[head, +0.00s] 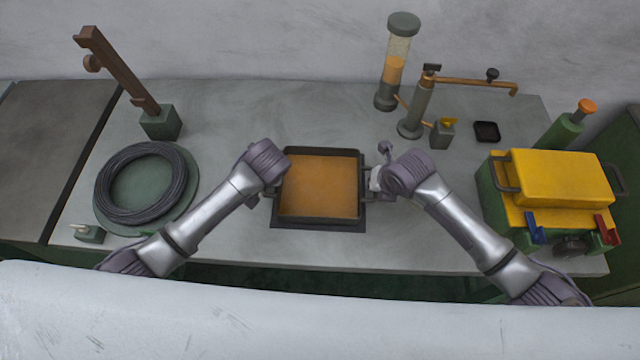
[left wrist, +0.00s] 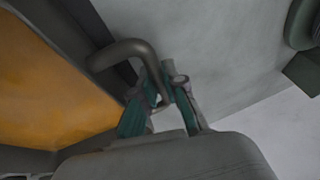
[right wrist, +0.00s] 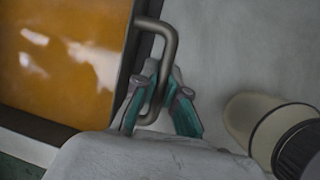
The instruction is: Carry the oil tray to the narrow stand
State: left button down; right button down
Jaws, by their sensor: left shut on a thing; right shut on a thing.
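The oil tray (head: 318,222) is a dark square pan filled with orange-brown oil, at the middle of the grey bench in the head view. It looks roughly level. My left gripper (head: 274,188) is shut on its left handle; the left wrist view shows the fingers (left wrist: 168,95) around the bent grey handle (left wrist: 128,50). My right gripper (head: 374,184) is shut on its right handle; the right wrist view shows the fingers (right wrist: 162,88) around that handle (right wrist: 165,32). I cannot tell whether the tray touches the bench. I cannot clearly make out a narrow stand.
A cable coil (head: 112,208) on a green disc and a brown post (head: 118,70) stand left. An oil cylinder (head: 397,65) and a tap pipe (head: 417,105) stand behind right, near a small black dish (head: 487,131). A yellow-topped machine (head: 553,178) fills the right.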

pick_arm(q)
jog(key=shift+r, duration=0.1)
pick_arm(e)
jog(key=shift+r, duration=0.15)
